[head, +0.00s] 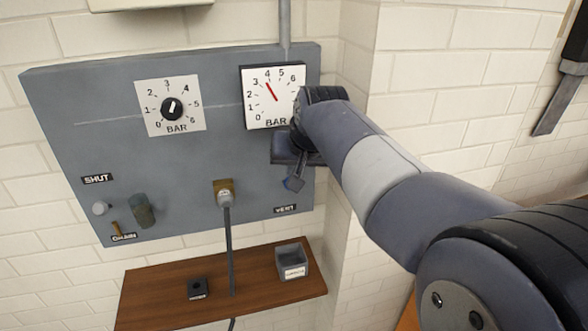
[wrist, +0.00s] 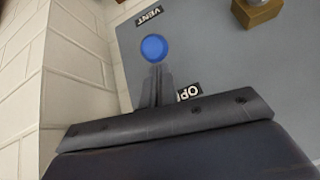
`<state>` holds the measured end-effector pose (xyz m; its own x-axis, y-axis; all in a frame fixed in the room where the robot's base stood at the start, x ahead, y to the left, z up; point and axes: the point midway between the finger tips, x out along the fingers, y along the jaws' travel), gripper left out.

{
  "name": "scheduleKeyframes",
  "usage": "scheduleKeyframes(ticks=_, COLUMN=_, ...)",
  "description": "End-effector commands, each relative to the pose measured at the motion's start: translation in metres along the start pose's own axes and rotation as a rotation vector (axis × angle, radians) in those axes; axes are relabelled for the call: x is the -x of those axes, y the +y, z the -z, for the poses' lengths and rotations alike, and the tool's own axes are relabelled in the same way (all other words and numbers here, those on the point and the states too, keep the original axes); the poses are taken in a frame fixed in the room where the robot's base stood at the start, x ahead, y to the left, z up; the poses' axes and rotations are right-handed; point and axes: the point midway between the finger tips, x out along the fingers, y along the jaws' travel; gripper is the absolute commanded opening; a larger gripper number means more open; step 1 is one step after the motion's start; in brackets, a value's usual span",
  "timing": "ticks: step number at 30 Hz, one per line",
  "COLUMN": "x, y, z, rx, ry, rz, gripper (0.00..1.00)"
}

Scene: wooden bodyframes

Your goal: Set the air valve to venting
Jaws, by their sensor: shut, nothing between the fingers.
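The air valve shows only as a round blue knob (wrist: 154,47) in the wrist view, close to a VENT label (wrist: 149,15). The knob is a small blue patch (head: 293,184) in the head view, above the VENT label (head: 285,209) at the panel's lower right. The rest of the valve is hidden, so I cannot tell its exact setting. My gripper (wrist: 156,68) is shut and empty, its fingertips right by the knob; whether they touch it I cannot tell. In the head view my gripper (head: 297,177) is in front of the panel's right edge.
The grey panel (head: 85,140) carries a dial knob (head: 172,108) and a red-needle gauge (head: 272,95). An OPEN label (wrist: 188,91) is partly covered. A brass fitting (head: 224,193) with a hose is left of my gripper. A wooden shelf (head: 150,300) is below.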

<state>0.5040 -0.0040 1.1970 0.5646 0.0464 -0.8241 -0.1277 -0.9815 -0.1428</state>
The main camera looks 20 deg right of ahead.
Motion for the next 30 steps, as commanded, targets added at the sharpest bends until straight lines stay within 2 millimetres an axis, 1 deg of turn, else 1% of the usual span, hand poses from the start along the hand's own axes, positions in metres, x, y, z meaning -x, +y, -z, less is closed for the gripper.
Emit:
scheduleKeyframes(ticks=8, x=-0.008, y=0.001, z=-0.005, rx=0.003, ry=0.064, rz=0.012, gripper=0.00)
scheduleKeyframes(ticks=21, x=-0.016, y=0.006, z=-0.028, rx=0.013, ry=0.282, rz=0.053, gripper=0.00)
scheduleKeyframes(ticks=30, x=-0.019, y=0.008, z=-0.039, rx=0.019, ry=0.403, rz=0.077, gripper=0.00)
